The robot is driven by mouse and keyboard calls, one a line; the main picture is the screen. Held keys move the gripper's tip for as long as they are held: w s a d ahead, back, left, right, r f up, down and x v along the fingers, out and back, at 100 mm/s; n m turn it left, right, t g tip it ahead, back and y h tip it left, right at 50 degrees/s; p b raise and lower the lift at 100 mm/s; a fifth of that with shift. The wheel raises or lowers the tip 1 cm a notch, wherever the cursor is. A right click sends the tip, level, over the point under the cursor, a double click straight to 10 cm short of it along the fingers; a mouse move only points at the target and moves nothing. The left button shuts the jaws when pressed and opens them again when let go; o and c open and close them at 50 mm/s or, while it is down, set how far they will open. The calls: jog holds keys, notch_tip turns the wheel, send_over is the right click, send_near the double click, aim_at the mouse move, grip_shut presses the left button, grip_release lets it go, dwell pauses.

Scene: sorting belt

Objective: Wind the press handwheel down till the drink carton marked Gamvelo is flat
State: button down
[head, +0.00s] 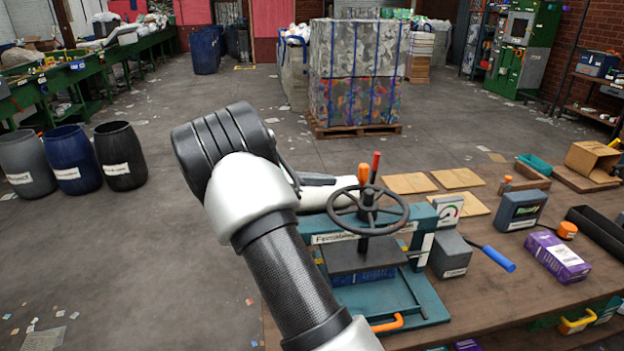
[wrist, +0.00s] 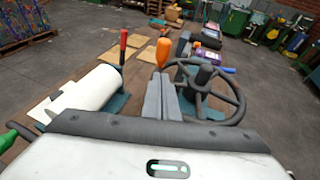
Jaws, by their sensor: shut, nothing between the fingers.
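The press (head: 420,240) is a teal frame on the bench with a black handwheel (head: 368,211) on top, also seen in the wrist view (wrist: 238,98). An orange knob (head: 363,173) stands up at the wheel's rim; it also shows in the wrist view (wrist: 163,52). A blue carton (head: 366,276) lies under the dark press plate (head: 350,258), mostly hidden; I cannot read its name. My gripper (head: 328,180) is shut and empty, close to the orange knob; in the wrist view its fingertips (wrist: 161,80) lie just below the knob. Contact cannot be told.
A red-tipped lever (head: 376,166) rises behind the wheel. A dial gauge (head: 448,210), grey block (head: 450,255), blue-handled bar (head: 497,257) and purple carton (head: 557,257) are to the right. Flat cardboard pieces (head: 410,183) lie behind. Open floor is left of the bench.

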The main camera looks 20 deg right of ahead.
aim_at(359, 177)
jog(key=x, duration=0.4)
jog(key=r+x, duration=0.1)
jog(key=x, duration=0.2)
jog(key=shift+d+r, duration=0.1)
jog(key=shift+d, duration=0.15)
jog(key=shift+d+m+g+p, duration=0.35)
jog(key=shift+m+g+p, duration=0.05)
jog(key=shift+g+p, duration=0.2)
